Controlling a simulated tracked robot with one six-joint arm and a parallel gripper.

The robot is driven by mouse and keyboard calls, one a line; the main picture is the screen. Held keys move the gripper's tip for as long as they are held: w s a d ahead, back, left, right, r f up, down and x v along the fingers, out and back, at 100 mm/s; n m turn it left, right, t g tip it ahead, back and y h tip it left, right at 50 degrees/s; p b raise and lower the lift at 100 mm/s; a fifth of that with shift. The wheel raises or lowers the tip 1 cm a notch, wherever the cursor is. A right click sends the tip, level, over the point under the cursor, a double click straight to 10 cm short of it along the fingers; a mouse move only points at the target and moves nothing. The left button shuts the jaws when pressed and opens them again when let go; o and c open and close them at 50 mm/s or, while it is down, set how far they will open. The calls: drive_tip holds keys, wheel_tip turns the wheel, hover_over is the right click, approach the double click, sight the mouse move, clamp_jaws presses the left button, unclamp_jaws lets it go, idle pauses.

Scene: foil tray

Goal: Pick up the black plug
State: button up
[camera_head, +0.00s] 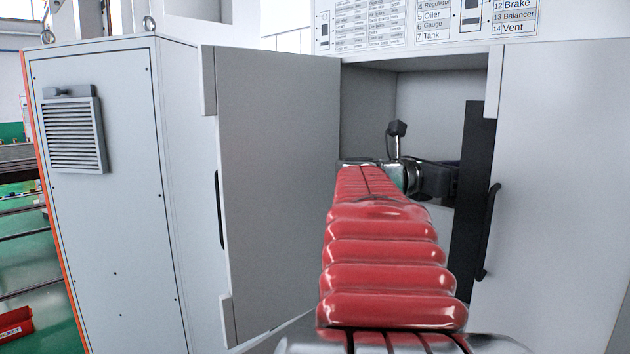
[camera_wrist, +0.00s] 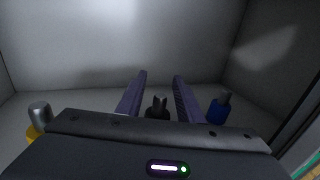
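The black plug (camera_wrist: 157,107) stands in the cabinet in the wrist view, between my two fingers in the picture. Its two prongs point up, and its lower part is hidden behind the gripper body. My gripper (camera_wrist: 160,78) is open, with a gap on both sides of the plug. I cannot tell how far the plug is below or beyond the fingertips. In the head view my red-sleeved arm reaches into the cabinet; the plug is not visible there, and the fingers cannot be made out.
A blue plug-like piece (camera_wrist: 219,108) stands just right of the fingers. A yellow piece with a grey top (camera_wrist: 38,116) is at the left. Cabinet walls enclose the space. In the head view, an open grey door (camera_head: 275,190) is left and a white panel (camera_head: 560,190) right.

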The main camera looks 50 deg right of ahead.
drive_tip(key=shift+c, duration=0.5)
clamp_jaws()
